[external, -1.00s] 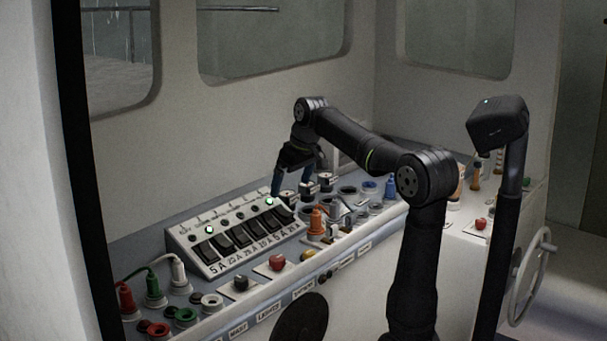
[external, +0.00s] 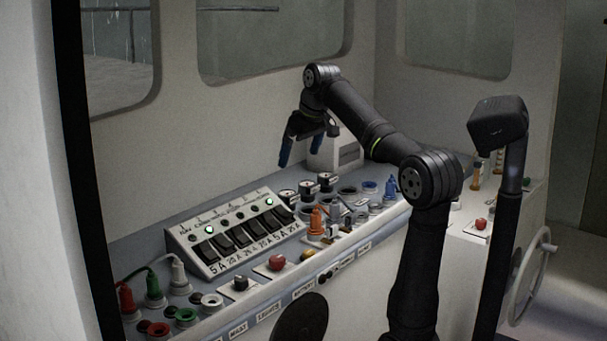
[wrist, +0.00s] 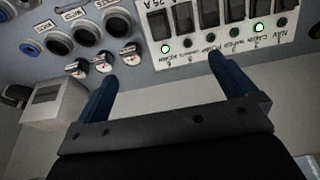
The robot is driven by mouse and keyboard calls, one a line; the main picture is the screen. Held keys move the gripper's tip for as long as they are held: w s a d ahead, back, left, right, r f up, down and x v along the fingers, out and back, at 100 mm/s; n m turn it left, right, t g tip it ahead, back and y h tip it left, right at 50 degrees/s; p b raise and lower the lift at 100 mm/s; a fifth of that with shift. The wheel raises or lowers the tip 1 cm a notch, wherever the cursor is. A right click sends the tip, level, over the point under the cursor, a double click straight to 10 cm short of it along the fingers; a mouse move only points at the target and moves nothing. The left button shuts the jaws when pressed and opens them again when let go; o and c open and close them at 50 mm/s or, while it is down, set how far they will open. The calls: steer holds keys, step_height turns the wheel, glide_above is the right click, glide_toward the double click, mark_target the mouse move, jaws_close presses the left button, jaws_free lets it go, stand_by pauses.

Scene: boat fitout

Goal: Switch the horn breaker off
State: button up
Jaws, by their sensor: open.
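The breaker panel (external: 240,266) is a sloped white box with a row of black rocker switches, small round lamps and printed labels. Its second lamp from the left and its far-right lamp glow green; the others are dark. The panel shows upside down at the top of the wrist view (wrist: 205,45), with two lamps lit. I cannot tell from the small labels which rocker is the horn breaker. My gripper (external: 305,148) is open and empty, raised above and behind the panel's right end, touching nothing. In the wrist view its blue fingers (wrist: 162,68) stand wide apart.
Black rotary knobs (external: 307,188) and round sockets stand right of the panel. Plugs with cables (external: 153,285) stand to its left. A red button (external: 277,263) and an orange plug (external: 315,222) are in front. A pale box (external: 335,150) stands against the back wall.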

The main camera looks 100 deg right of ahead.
steer(key=shift+s+a+r, duration=0.1)
steer(key=shift+r, duration=0.3)
